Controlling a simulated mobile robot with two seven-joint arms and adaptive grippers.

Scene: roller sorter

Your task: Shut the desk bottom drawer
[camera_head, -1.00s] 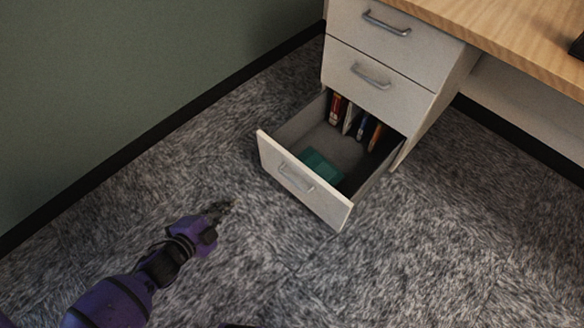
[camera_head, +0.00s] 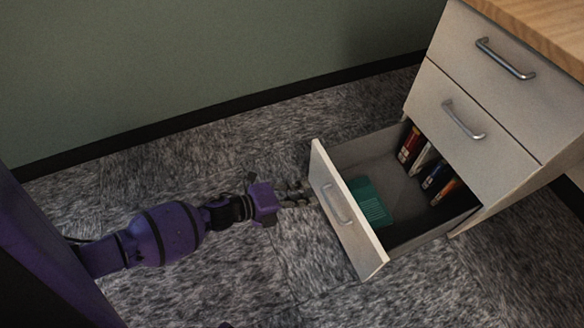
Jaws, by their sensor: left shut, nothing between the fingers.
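My left gripper (camera_head: 308,193) is shut and empty. My right gripper does not show.
Two upper drawers (camera_head: 463,118) of the desk are closed. The wooden desktop (camera_head: 545,28) overhangs at upper right. A green wall (camera_head: 200,65) with a black baseboard runs behind. Grey carpet (camera_head: 240,290) lies clear in front of the drawer.

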